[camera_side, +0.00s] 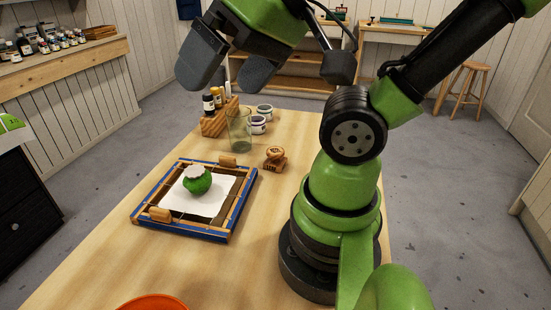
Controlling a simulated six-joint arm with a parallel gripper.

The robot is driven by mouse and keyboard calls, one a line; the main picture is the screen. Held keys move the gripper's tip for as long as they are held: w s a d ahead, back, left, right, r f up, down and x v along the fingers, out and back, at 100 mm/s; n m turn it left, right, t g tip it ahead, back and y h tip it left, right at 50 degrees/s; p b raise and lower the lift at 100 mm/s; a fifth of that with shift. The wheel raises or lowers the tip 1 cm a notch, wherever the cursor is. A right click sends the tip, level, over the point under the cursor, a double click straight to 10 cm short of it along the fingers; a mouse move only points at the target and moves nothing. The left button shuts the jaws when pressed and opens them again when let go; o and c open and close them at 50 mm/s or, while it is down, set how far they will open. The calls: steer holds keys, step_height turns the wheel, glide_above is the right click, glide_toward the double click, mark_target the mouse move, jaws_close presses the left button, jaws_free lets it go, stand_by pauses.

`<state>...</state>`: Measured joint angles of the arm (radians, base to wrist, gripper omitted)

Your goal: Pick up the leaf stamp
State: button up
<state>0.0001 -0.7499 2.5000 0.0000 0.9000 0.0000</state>
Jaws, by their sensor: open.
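A small wooden stamp (275,158) with a rounded knob on a block stands on the table, right of the blue frame. It seems to be the leaf stamp; its printing face is hidden. My gripper (222,84) is at the top of the picture, with its two grey fingers apart and nothing between them. It is well above the table and clear of the stamp, which lies lower and to its right in the picture.
A clear glass (239,132), paint jars (259,124) and a wooden bottle rack (215,125) stand behind the stamp. An orange bowl (153,302) is in front.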

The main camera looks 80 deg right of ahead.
steer(key=shift+c, duration=1.2)
